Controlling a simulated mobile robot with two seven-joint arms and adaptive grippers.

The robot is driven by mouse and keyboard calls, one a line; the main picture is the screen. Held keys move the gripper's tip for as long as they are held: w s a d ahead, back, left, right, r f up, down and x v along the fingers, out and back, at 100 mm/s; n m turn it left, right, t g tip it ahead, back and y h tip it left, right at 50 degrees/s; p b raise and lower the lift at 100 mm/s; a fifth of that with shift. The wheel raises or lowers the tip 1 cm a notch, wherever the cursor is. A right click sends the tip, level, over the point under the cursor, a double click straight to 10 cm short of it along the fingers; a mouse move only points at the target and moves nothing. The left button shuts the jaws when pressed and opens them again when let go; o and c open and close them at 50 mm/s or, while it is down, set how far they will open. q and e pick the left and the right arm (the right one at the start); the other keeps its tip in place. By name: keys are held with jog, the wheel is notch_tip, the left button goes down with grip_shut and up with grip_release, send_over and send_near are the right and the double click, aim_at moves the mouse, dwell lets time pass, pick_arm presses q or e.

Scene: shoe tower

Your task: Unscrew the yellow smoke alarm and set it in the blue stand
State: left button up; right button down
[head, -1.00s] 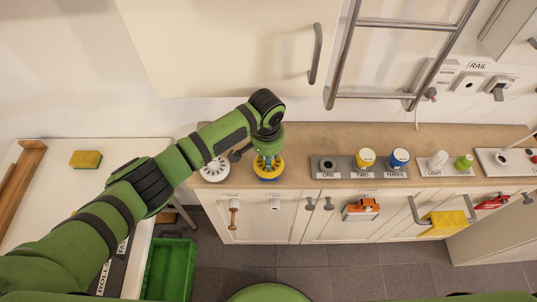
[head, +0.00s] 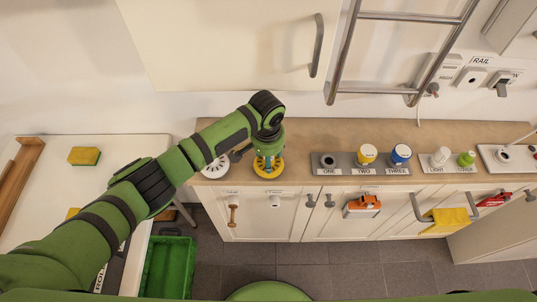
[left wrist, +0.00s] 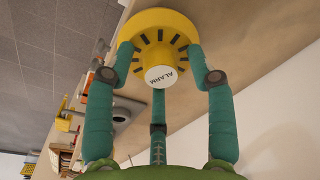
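The yellow smoke alarm (head: 268,168) is a round disc with dark slots on the wooden counter. In the left wrist view it (left wrist: 180,28) faces me, with a white hub marked ALARM. My left gripper (head: 267,160) is over it from above. Its teal fingers (left wrist: 160,60) are around the disc and appear to press on its rim; the third fingertip is partly hidden behind the hub. I cannot make out a blue stand under or beside the alarm. My right gripper is not in view.
A white slotted disc (head: 215,167) sits just left of the alarm. A cabinet (head: 230,40) hangs above. A green crate (head: 168,268) stands on the floor.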

pick_arm(q)
jog(key=shift+r, duration=0.2)
jog(key=r, duration=0.7)
jog(key=shift+s, duration=0.35)
dwell(0.5)
